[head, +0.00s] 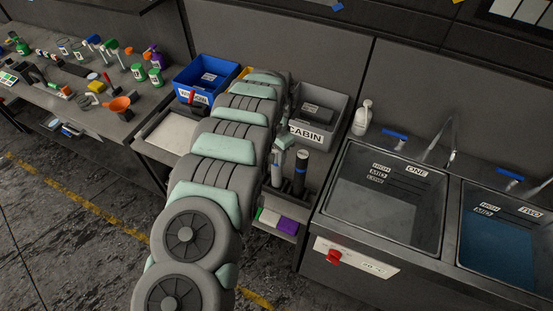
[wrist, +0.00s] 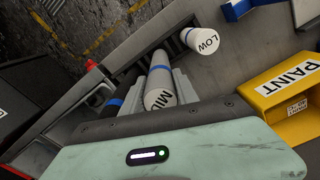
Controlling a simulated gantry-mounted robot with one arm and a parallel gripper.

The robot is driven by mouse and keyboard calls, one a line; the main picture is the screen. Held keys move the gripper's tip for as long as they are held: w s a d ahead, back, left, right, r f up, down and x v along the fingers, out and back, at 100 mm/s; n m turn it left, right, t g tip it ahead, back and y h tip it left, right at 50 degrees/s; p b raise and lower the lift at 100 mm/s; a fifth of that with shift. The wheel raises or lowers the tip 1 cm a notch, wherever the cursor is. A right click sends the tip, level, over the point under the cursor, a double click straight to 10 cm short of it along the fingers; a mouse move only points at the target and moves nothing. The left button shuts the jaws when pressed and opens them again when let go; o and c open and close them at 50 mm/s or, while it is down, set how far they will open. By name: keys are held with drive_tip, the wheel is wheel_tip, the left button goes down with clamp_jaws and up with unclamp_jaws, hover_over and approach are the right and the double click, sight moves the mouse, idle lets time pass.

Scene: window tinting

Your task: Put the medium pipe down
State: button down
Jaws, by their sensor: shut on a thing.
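My gripper (wrist: 160,80) is shut on the medium pipe (wrist: 160,92), a pale grey cylinder with a label that reads MID and a blue band farther down. Its labelled end points toward the wrist camera. The pipe's far end goes down toward the dark rack, and I cannot tell whether it touches. A second pale pipe marked LOW (wrist: 203,40) stands apart on the right in the wrist view. In the head view my gripper (head: 279,150) is above the small pipe rack (head: 284,190), beside an upright dark pipe with a blue band (head: 300,172).
A grey CABIN bin (head: 334,128) stands behind the rack, and a blue bin (head: 193,84) is left of my arm. The sink basin (head: 388,205) lies to the right, with a white bottle (head: 362,117) behind it. A yellow PAINT bin (wrist: 290,90) is close by in the wrist view.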

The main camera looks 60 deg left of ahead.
drive_tip(key=shift+f, duration=1.4)
drive_tip(key=c, duration=0.9)
unclamp_jaws()
drive_tip(key=shift+f, duration=0.1)
drive_tip(key=shift+c, duration=0.2)
wheel_tip(320, 180, up, 12)
drive_tip(key=shift+f+p, duration=0.1)
drive_tip(key=shift+p, duration=0.35)
drive_tip(key=shift+r+p, duration=0.3)
drive_tip(key=shift+p, duration=0.1)
